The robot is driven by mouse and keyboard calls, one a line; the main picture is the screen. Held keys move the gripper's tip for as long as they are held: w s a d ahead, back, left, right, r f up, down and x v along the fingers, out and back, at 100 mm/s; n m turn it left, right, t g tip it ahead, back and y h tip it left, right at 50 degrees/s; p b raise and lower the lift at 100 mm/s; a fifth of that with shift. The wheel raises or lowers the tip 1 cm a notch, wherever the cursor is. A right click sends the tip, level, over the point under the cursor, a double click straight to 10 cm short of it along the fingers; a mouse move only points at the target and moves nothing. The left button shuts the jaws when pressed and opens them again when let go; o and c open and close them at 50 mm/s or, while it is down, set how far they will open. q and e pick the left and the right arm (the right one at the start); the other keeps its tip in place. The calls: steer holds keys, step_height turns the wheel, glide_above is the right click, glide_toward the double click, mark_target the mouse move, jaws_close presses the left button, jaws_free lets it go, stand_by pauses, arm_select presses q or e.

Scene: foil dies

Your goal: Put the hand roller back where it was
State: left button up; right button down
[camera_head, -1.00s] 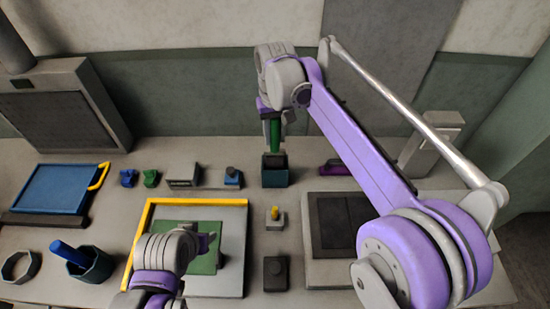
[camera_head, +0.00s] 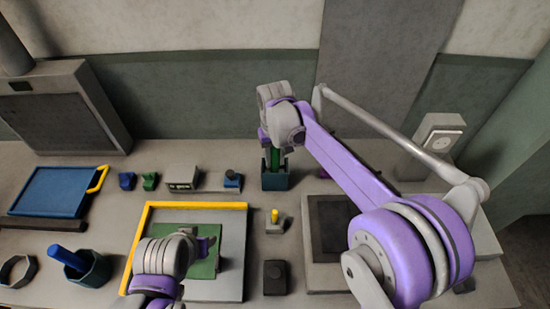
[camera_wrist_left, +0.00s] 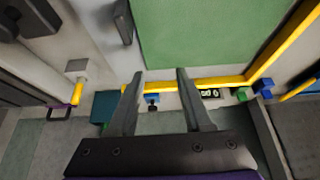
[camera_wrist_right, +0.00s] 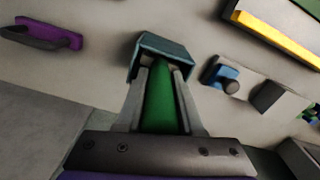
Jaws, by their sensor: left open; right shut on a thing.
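The hand roller shows as a green handle (camera_wrist_right: 160,105), upright, its lower end inside the square teal holder (camera_head: 276,181). The handle also shows in the head view (camera_head: 274,158), just above the holder. My right gripper (camera_wrist_right: 162,72) is shut on the handle, with its fingertips close to the holder's rim. The roller's lower end is hidden in the holder. My left gripper (camera_wrist_left: 160,72) is open and empty above the green mat (camera_head: 203,262) in its yellow-edged frame.
A blue device (camera_head: 232,180) and a grey display box (camera_head: 182,179) stand left of the holder. A yellow-knobbed block (camera_head: 275,222) is in front of it. A purple-handled thing (camera_wrist_right: 55,36) lies to its right. A blue-handled tool (camera_head: 66,256) stands in a dark cup (camera_head: 92,271) at left.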

arm_select(q)
steer(key=shift+s+f, duration=0.4)
steer(key=shift+s, duration=0.05)
arm_select(e)
steer(key=shift+s+f, duration=0.25)
steer(key=shift+f, duration=0.35)
arm_select(q)
steer(key=shift+w, duration=0.1)
arm_select(e)
steer(key=c, duration=0.8)
jaws_free()
steer(key=shift+w, duration=0.1)
arm_select(q)
steer(key=shift+w, duration=0.25)
arm_select(e)
steer(key=shift+o, duration=1.3)
steer(key=shift+w+f, duration=0.1)
steer(key=shift+w, duration=0.1)
arm_select(q)
steer(key=shift+r, duration=0.25)
arm_select(e)
steer(key=shift+s+r, duration=0.1)
steer(key=shift+r, duration=0.35)
arm_select(q)
steer(key=shift+w+r+p, duration=0.3)
steer(key=shift+r, duration=0.25)
arm_select(e)
step_height(320, 180, up, 12)
steer(key=shift+r, duration=0.35)
